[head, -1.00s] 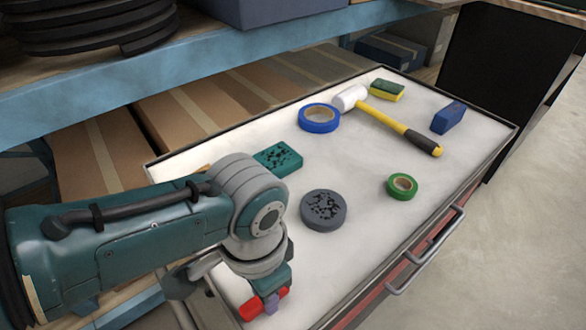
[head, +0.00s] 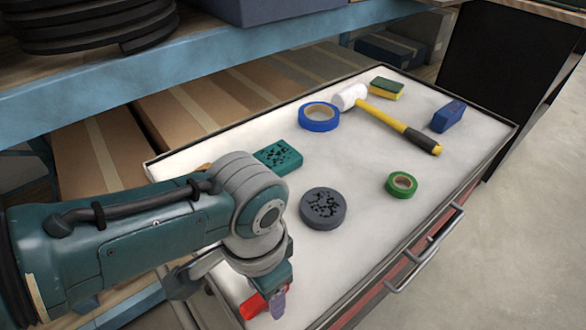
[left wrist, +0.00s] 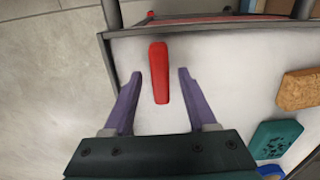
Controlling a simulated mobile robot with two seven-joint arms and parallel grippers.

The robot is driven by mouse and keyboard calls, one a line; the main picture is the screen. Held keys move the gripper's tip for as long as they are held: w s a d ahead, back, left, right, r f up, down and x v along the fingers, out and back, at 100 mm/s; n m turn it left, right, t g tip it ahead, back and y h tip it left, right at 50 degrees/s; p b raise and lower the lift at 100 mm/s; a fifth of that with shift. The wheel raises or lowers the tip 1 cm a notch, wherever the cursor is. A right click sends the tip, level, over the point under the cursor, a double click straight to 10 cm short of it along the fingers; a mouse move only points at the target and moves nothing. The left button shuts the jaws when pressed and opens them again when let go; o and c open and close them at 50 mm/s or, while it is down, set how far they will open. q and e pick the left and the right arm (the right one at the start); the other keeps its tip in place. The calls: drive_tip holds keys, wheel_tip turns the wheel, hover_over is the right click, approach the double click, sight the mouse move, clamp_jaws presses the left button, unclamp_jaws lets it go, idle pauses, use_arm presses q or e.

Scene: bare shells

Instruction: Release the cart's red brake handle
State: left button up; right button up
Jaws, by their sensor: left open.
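The red brake handle (left wrist: 159,72) lies between the two purple fingers of my left gripper (left wrist: 160,75) in the left wrist view, with a gap on each side. The gripper is open and its fingers stand apart from the handle. In the head view the handle (head: 253,306) shows partly beside my left gripper (head: 277,300), at the near end of the cart top (head: 370,225). The wrist hides part of the handle there. My right gripper does not show in these views.
On the cart top are a grey disc (head: 322,208), a green tape roll (head: 401,185), a blue tape roll (head: 319,117), a mallet (head: 395,122), a teal block (head: 277,156), a sponge (head: 386,88) and a blue block (head: 448,116). A blue shelf beam (head: 200,70) runs behind. Floor on the right is clear.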

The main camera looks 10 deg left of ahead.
use_arm(q)
wheel_tip(320, 180, up, 10)
drive_tip(key=p, duration=0.5)
idle(0.3)
